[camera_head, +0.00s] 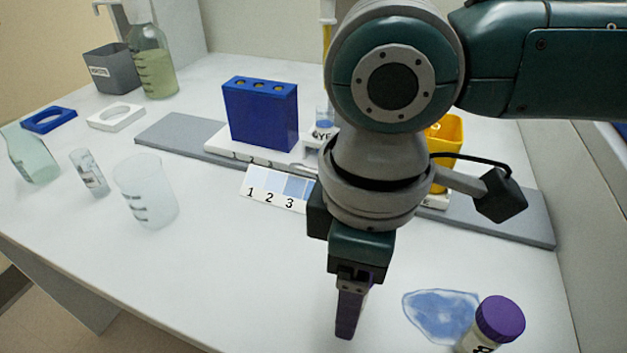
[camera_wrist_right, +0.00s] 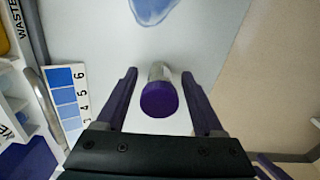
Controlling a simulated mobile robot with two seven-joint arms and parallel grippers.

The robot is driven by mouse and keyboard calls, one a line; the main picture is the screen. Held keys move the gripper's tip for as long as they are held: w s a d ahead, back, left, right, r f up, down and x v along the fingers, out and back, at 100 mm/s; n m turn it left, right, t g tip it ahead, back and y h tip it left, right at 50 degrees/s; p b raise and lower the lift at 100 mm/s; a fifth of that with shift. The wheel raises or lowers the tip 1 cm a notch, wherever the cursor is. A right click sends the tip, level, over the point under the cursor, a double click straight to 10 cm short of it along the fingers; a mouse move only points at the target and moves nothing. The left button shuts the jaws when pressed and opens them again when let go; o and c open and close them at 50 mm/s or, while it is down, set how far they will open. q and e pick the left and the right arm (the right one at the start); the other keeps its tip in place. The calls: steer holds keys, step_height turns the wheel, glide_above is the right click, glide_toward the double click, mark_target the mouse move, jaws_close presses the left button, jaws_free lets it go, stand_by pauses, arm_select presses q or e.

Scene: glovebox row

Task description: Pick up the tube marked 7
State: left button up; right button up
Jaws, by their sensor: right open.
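My right gripper (camera_head: 347,325) points down over the bench, and its fingers are open in the right wrist view (camera_wrist_right: 159,72). In that view a purple-capped tube (camera_wrist_right: 160,98) shows between the two fingers, seen from above. Its cap is nearest, and no number shows on it. In the head view I cannot pick out this tube behind the hand. A purple-capped tube (camera_head: 500,318) stands at the lower right there, cut by the frame edge. Its black mark is partly visible, perhaps an 8. I cannot be sure whether both views show one tube. My left gripper is not in view.
A blue puddle (camera_head: 440,312) lies beside the lower right tube. A numbered colour card (camera_head: 272,190), a blue rack (camera_head: 260,115) and a yellow bin (camera_head: 447,130) are farther back. A beaker (camera_head: 145,190) and small vial (camera_head: 90,172) stand left. The front middle bench is clear.

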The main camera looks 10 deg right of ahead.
steer(key=shift+f, duration=0.6)
jaws_close()
